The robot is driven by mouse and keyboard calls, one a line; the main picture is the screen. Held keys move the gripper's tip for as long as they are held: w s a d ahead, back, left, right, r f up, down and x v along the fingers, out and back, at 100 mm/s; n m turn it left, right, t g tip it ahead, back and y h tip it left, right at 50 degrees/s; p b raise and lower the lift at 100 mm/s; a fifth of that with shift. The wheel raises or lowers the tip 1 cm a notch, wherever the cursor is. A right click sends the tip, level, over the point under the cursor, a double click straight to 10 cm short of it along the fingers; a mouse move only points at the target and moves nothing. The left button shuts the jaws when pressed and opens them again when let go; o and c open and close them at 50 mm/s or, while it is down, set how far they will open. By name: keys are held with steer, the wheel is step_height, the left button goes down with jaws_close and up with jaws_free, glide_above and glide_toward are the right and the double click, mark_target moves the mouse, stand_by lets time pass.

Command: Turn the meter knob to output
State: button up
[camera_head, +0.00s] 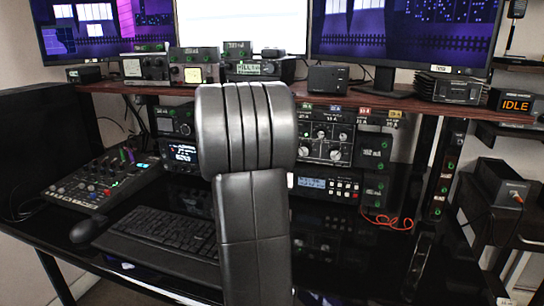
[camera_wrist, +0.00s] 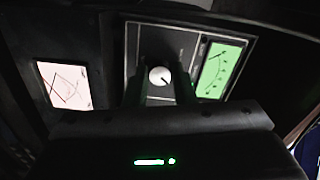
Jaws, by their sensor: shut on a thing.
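In the wrist view, the meter knob (camera_wrist: 160,76) is a small round knob with a pale face, on a dark panel (camera_wrist: 148,35) with a light outline. My gripper (camera_wrist: 160,88) has one dark finger on each side of the knob and is shut on it. A small dark mark shows on the knob's face, but the setting labels are too small to read. A green lit meter (camera_wrist: 220,69) with a curved scale and needle is right of the knob. In the head view my arm hides the gripper and the knob.
A white crossed-needle meter (camera_wrist: 67,84) is at the left in the wrist view. In the head view, radio units (camera_head: 327,140) stand under the wooden shelf (camera_head: 430,103). A keyboard (camera_head: 165,232), mouse (camera_head: 87,229) and mixer (camera_head: 100,180) lie on the black desk.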

steer(key=shift+f+m, duration=0.1)
steer(key=shift+m, duration=0.3)
steer(key=o, duration=1)
steer(key=p+v, duration=0.1)
steer(key=v, duration=1.3)
steer(key=b+x, duration=0.1)
steer(key=x, duration=1.3)
